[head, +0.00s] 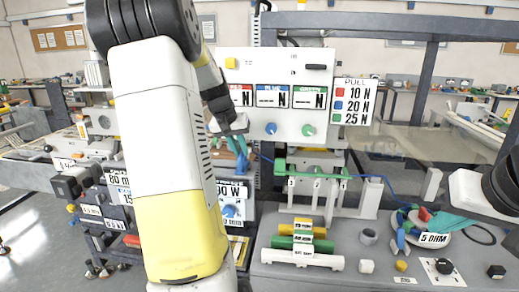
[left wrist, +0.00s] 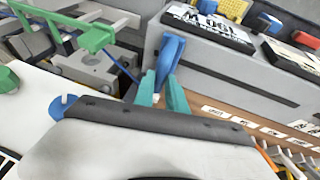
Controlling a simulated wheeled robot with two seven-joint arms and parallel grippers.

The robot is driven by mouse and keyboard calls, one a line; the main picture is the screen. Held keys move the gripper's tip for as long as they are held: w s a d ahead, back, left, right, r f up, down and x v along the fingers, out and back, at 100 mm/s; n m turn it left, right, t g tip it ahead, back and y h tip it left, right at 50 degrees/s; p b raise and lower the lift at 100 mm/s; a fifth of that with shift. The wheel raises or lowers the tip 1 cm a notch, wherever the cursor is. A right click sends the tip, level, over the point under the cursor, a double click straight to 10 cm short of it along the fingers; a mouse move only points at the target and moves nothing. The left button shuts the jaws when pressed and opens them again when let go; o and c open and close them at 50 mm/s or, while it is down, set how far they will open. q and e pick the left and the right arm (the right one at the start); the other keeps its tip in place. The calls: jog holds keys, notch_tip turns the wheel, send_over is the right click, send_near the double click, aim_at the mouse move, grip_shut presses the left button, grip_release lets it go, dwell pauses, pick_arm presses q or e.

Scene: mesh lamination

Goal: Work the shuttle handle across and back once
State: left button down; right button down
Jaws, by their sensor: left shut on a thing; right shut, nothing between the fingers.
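My left gripper (head: 240,148) hangs in front of the white panel's lower edge, its teal fingers partly hidden by my arm. In the left wrist view its teal fingers (left wrist: 163,92) are closed on an upright blue handle (left wrist: 171,55), which I take to be the shuttle handle. In the head view the blue handle (head: 242,165) shows only as a small piece below the fingers. What it is mounted on is hidden. My right gripper (head: 447,222) is shut and empty at the right, low over the bench beside a round plate with small coloured parts.
The white panel (head: 275,125) with colour-coded displays stands behind the left gripper. A green bar (head: 318,173) on white posts stands to its right. Yellow, green and white rollers (head: 302,242) lie on the grey bench. A "5 OHM" label (head: 434,239) sits near my right gripper.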

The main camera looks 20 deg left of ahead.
pick_arm(q)
jog(key=shift+a, duration=0.1)
jog(key=s+a, duration=0.2)
jog(key=a, duration=0.6)
jog(key=s+a, duration=0.2)
jog(key=a, duration=0.6)
jog(key=s+a, duration=0.2)
jog(key=a, duration=0.6)
jog(key=shift+a, duration=0.1)
jog(key=shift+r, duration=0.1)
jog(key=c, duration=1.4)
grip_release()
jog(key=shift+a, duration=0.15)
jog(key=shift+o, duration=0.2)
jog(key=shift+r, duration=0.15)
jog(key=v, duration=0.7)
jog(key=shift+s, duration=0.2)
